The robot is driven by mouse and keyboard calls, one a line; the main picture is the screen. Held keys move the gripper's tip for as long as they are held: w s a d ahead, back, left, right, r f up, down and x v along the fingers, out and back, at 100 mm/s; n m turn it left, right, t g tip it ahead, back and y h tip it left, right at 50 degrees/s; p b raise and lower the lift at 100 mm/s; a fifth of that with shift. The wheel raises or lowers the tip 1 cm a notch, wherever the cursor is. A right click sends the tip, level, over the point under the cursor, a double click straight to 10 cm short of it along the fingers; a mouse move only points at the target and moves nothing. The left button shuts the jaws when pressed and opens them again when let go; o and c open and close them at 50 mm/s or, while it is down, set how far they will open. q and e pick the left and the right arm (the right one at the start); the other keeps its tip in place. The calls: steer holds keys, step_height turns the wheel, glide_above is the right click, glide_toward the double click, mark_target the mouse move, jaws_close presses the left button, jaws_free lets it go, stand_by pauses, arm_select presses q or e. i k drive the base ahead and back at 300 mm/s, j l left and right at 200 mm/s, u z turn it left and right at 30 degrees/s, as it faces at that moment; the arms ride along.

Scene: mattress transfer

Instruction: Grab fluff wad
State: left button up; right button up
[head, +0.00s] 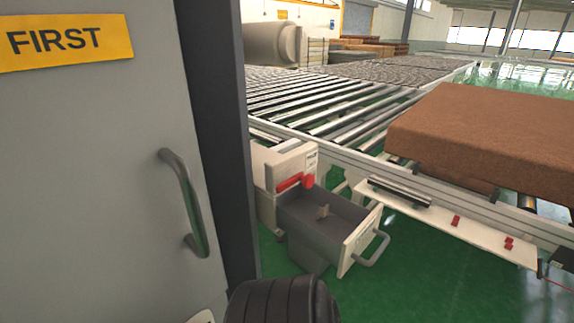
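A small beige wad (323,212), which looks like the fluff wad, lies in an open grey drawer (305,256) with a cream front and a metal handle. The drawer is pulled out of a cream unit beside the roller conveyor. The wad is small in the head view, so its exact shape is hard to tell. Neither of my grippers shows in this view, and nothing is seen touching the wad.
A grey door or panel (95,170) with a handle fills the left side. The roller conveyor (330,100) carries a brown mattress (490,135) at right. A red part (307,181) sits above the drawer. A white ledge (450,225) extends right. Green floor shows in front.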

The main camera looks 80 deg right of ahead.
mark_target(323, 213)
steer(key=z, duration=2.95)
steer(key=l, duration=0.15)
